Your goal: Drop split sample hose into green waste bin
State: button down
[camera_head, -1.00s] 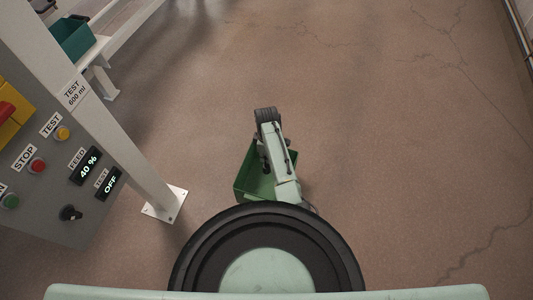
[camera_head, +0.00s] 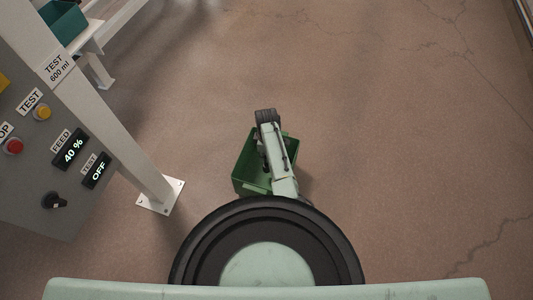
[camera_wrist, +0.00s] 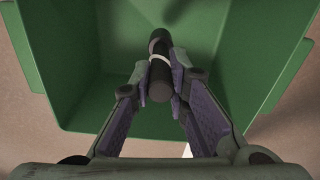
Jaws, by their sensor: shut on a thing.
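The green waste bin (camera_head: 246,167) stands on the floor in the head view, with my arm across its middle. In the wrist view the open bin (camera_wrist: 95,65) fills most of the picture, its inside showing below my fingers. My gripper (camera_wrist: 161,82) is shut on the split sample hose (camera_wrist: 159,47), a short dark tube with a pale band around it. The hose points away from me and appears over the bin's opening. Its height above the bin floor is hard to tell. In the head view my arm hides the hose and fingertips.
A grey control panel (camera_head: 35,190) with buttons and displays stands at the left, next to a white post with a foot plate (camera_head: 160,196) on the floor. A teal bin (camera_head: 62,22) sits on a white frame at the upper left. The floor to the right is clear.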

jog(key=shift+f, duration=0.35)
jog(key=c, duration=1.5)
grip_release()
jog(key=shift+o, duration=0.2)
jog(key=shift+r, duration=0.1)
notch_tip(320, 180, up, 12)
